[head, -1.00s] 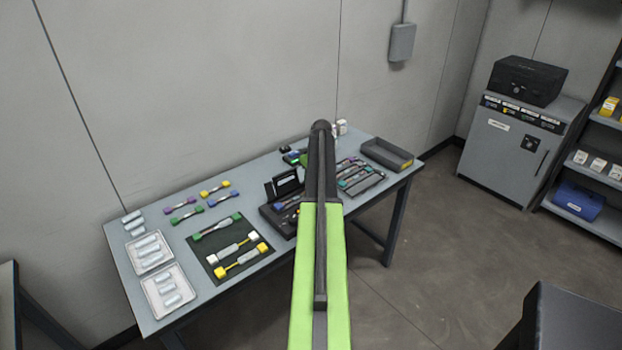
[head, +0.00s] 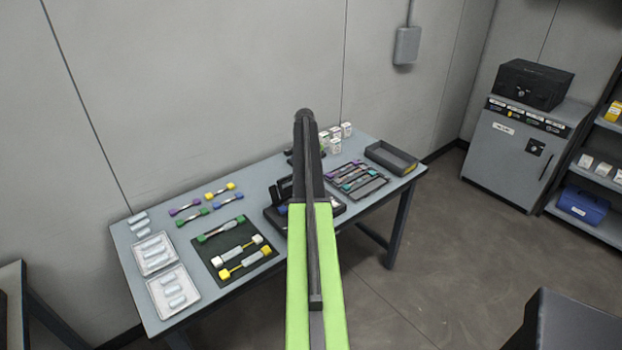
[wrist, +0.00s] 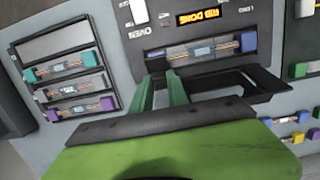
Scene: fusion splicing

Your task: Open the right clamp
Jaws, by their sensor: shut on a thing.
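The dark splicer (wrist: 205,22) fills the middle of the wrist view, with an orange-lit display (wrist: 196,17). A fibre with blue ends (wrist: 248,42) and a grey middle (wrist: 203,50) lies across its slot. My gripper (wrist: 160,76) has its two green fingers at the left end of this slot. They are shut on a small dark piece (wrist: 156,65), which looks like the right clamp; the fingers partly hide it. A black open flap (wrist: 262,82) stands right of the fingers. In the head view my arm hides the gripper and much of the splicer (head: 275,218).
A rack (head: 368,190) of coloured-end fibres lies right of the splicer, with a grey bin (head: 391,158) behind. White boxes (head: 335,132) stand at the back. A dark mat (head: 213,262) with fibres and two trays (head: 150,292) of sleeves fill the left.

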